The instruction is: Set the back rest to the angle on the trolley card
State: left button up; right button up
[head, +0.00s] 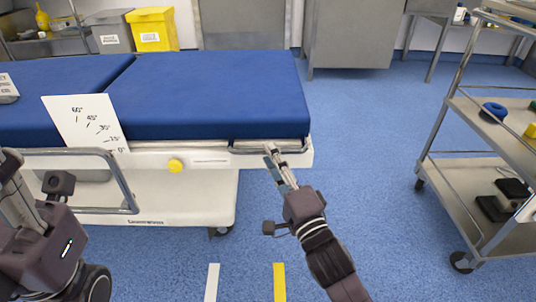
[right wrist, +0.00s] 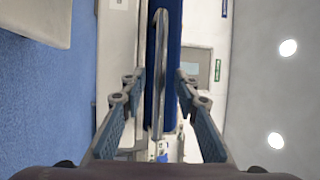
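The blue padded back rest (head: 205,95) lies flat on the white bed frame. The white angle scale (head: 75,128) stands beside it, marked from 0° to 60°. A grey rail (head: 258,150) runs along the near right side of the back rest. My right gripper (head: 272,150) is at this rail. In the right wrist view its fingers are open, with the grey rail (right wrist: 159,75) between them and gaps on both sides. A yellow knob (head: 175,166) is on the frame's side. My left gripper (head: 10,165) is at the left edge, its fingertips partly cut off. No readable trolley card shows.
A metal trolley (head: 458,100) stands at the right with a blue ring (head: 492,111) and dark items on its shelves. A side rail (head: 125,190) is near my left arm. Blue floor (head: 370,130) is clear between bed and trolley. A yellow bin (head: 153,28) stands behind.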

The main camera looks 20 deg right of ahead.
jog(key=shift+x, duration=1.35)
jog(key=shift+c, duration=0.6)
grip_shut()
